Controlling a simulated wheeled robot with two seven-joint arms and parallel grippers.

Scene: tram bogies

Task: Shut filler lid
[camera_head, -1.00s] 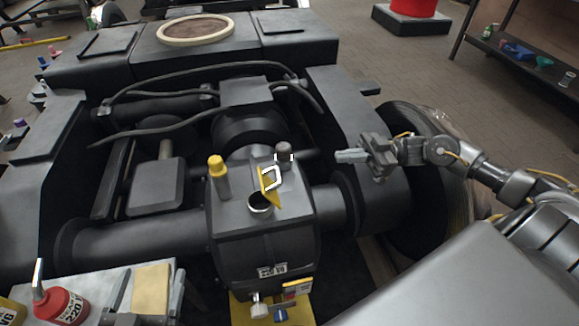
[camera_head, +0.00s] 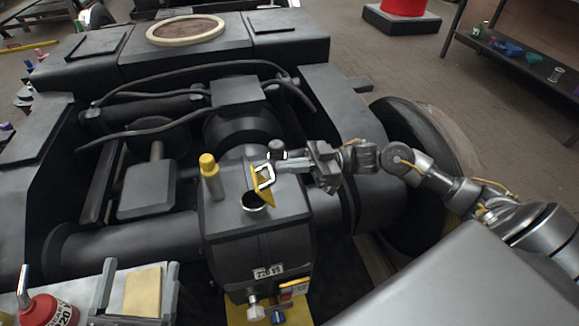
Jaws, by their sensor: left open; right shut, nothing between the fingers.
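The yellow filler lid (camera_head: 259,193) stands raised, tilted up at the back of the round filler opening (camera_head: 254,201) on top of the dark gearbox (camera_head: 258,238). A pale wire bail (camera_head: 266,177) is on the lid. My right gripper (camera_head: 280,167) comes in from the right, shut and empty. Its fingertips are close to the bail and the raised lid; I cannot tell whether they touch. My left gripper is not in view.
A red bottle (camera_head: 46,309) and a tan pad (camera_head: 143,292) are at the lower left. Hoses (camera_head: 150,133) cross behind the gearbox. A wheel (camera_head: 420,150) is at the right.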

